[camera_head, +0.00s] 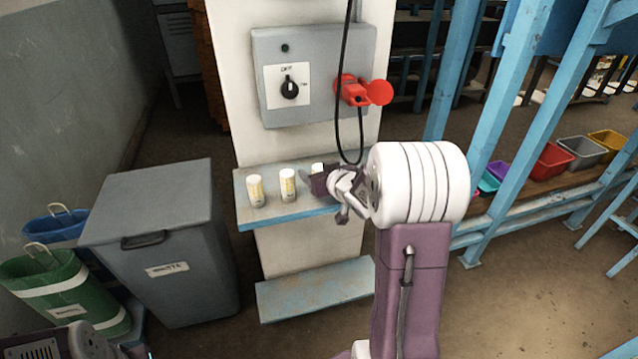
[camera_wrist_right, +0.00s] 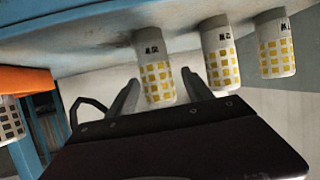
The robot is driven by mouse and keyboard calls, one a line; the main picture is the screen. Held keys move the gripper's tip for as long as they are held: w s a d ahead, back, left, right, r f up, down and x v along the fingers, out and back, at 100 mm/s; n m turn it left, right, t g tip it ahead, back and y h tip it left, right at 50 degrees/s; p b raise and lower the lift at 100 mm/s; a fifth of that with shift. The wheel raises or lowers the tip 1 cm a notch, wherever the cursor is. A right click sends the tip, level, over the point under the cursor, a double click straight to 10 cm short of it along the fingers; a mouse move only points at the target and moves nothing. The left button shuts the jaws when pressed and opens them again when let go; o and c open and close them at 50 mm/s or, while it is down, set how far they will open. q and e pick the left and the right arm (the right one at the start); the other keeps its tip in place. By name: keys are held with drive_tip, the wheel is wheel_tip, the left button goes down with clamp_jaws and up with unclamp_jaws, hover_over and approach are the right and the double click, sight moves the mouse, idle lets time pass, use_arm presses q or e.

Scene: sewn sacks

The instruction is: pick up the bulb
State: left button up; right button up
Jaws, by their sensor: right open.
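I see no thing that is clearly a bulb. Three small white cylinders with yellow markings stand on the blue-edged shelf (camera_head: 290,213): a left one (camera_head: 255,191), a middle one (camera_head: 288,186) and a right one (camera_head: 317,168), partly hidden by my right gripper (camera_head: 322,187). The right wrist view shows them tilted and upside down, with yellow squares and short printed labels. There, my open right gripper (camera_wrist_right: 158,97) has one finger on each side of the nearest cylinder (camera_wrist_right: 157,72), and gaps show beside it. Part of my left arm shows at the lower left; its gripper does not.
A grey switch box (camera_head: 325,110) with a red plug and a hanging black cable (camera_head: 337,110) is above the shelf. A grey lidded bin (camera_head: 165,240) stands left, beside a green bin (camera_head: 60,295). Blue posts and coloured crates (camera_head: 552,160) are at right.

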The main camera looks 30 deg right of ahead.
drive_tip(key=shift+x, duration=1.05)
drive_tip(key=shift+s, duration=0.1)
clamp_jaws()
wheel_tip(320, 180, up, 10)
drive_tip(key=p, duration=0.5)
